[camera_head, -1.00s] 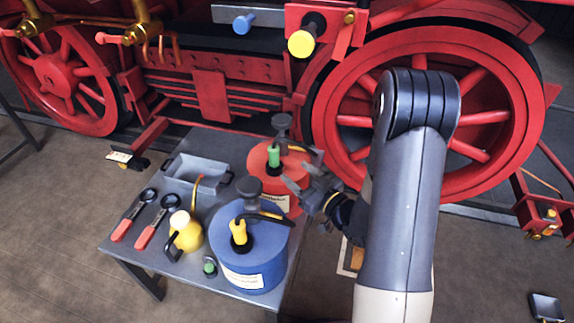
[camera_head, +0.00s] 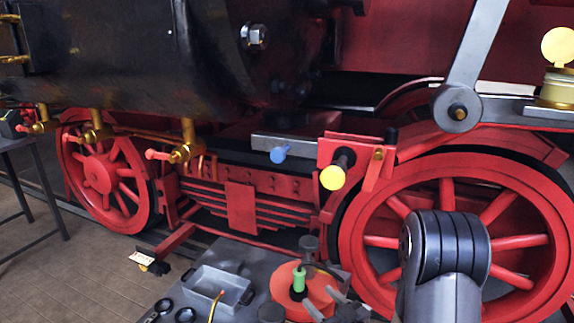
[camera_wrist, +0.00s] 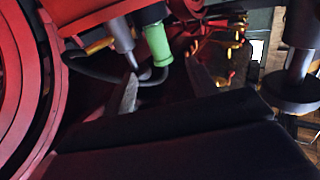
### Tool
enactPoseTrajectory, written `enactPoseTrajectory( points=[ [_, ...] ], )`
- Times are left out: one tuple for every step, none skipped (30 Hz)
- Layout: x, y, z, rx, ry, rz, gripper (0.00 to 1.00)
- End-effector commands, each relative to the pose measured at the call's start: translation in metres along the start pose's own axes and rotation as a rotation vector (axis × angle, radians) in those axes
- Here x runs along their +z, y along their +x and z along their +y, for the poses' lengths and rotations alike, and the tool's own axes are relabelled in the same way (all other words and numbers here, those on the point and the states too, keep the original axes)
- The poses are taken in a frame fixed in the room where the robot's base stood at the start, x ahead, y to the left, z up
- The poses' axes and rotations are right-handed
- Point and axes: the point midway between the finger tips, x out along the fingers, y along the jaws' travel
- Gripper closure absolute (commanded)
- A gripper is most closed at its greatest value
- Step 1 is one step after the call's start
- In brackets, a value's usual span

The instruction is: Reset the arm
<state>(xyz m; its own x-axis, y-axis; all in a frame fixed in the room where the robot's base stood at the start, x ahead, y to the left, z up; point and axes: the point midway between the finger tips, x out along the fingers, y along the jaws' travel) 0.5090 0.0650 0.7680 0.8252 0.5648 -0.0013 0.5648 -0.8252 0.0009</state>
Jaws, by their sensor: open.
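My arm rises at the lower right of the head view, in front of a large red wheel. My gripper (camera_head: 338,309) is at the bottom edge of the head view, beside the red can (camera_head: 318,297) with its green-handled nozzle (camera_head: 299,279). In the wrist view, my gripper's two fingers (camera_wrist: 165,90) are spread apart with nothing held between them. The green handle (camera_wrist: 158,45) shows beyond the fingers in the wrist view, with dark hoses near it.
The grey work table (camera_head: 262,256) holds a grey tray (camera_head: 214,286) and is cut off by the lower edge. The locomotive's red wheels (camera_head: 362,240) and black cylinder (camera_head: 120,60) fill the background.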

Motion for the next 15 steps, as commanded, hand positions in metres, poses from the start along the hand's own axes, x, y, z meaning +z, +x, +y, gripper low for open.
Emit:
enactPoseTrajectory(
  points=[
    [-0.001, 0.011, -0.001, -0.006, -0.003, 0.002, 0.45],
    [-0.001, 0.017, -0.001, -0.005, -0.003, 0.002, 0.45],
    [-0.001, 0.025, -0.001, -0.006, -0.002, 0.001, 0.45],
    [-0.001, 0.031, -0.001, -0.005, -0.001, 0.002, 0.45],
    [-0.001, 0.037, -0.002, -0.006, -0.001, 0.002, 0.45],
    [-0.001, 0.045, -0.001, -0.005, -0.002, 0.002, 0.45],
    [-0.001, 0.051, -0.002, -0.005, -0.002, 0.002, 0.45],
    [-0.001, 0.057, -0.002, -0.005, -0.002, 0.002, 0.45],
    [-0.001, 0.064, -0.001, -0.004, -0.001, 0.002, 0.45],
    [-0.001, 0.069, -0.001, -0.004, -0.001, 0.002, 0.45],
    [-0.001, 0.073, -0.001, -0.004, 0.0, 0.001, 0.45],
    [-0.005, 0.075, -0.001, -0.002, 0.001, 0.0, 0.45],
    [-0.008, 0.074, -0.001, -0.001, 0.002, 0.0, 0.45],
    [-0.009, 0.074, 0.0, 0.0, 0.002, -0.001, 0.45],
    [-0.01, 0.073, 0.0, 0.0, 0.002, -0.001, 0.45]
  ],
)
